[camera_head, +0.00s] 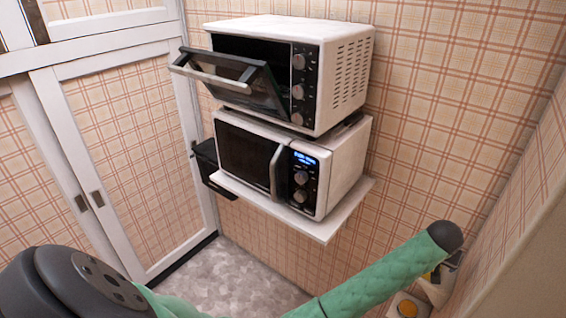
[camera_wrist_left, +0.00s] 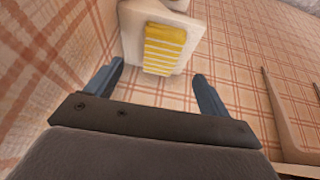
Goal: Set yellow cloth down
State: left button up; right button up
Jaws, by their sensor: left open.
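The yellow cloth (camera_wrist_left: 163,48) shows in the left wrist view, with pale stripes across it. It lies against a cream-coloured piece (camera_wrist_left: 132,38), just beyond the fingertips. My left gripper (camera_wrist_left: 158,70) is open, its two dark fingers spread apart with the cloth seen past the gap between them. No contact between fingers and cloth is visible. My right gripper is not in view.
A toaster oven (camera_head: 345,75) with its door hanging open stands above a microwave (camera_head: 345,165) on a white wall shelf (camera_head: 325,228). White-framed sliding doors (camera_head: 135,150) are at the left. An orange round piece (camera_head: 407,308) shows at the lower right. Grey floor (camera_head: 235,275) is open below.

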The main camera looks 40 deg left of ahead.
pick_arm(q)
jog(key=s+a+f, duration=0.5)
jog(key=s+f, duration=0.3)
jog(key=f, duration=0.6)
jog(key=s+a+f+m, duration=0.1)
jog(key=s+a+f, duration=0.3)
jog(key=s+f, duration=0.7)
jog(key=s+a+f, duration=0.5)
jog(key=f, duration=1.3)
jog(key=s+a+f+g, duration=0.1)
jog(key=s+a+f, duration=0.2)
jog(key=s+f, duration=0.4)
jog(key=s+a+f+g, duration=0.1)
jog(key=s+a+f, duration=0.2)
jog(key=s+f, duration=0.4)
jog(key=s+a+f+m+g, duration=0.1)
jog(key=s+a+f, duration=0.2)
jog(key=s+f, duration=0.4)
jog(key=s, duration=0.8)
jog(key=shift+s+y, duration=0.3)
jog(key=shift+s, duration=0.05)
jog(key=shift+d, duration=0.1)
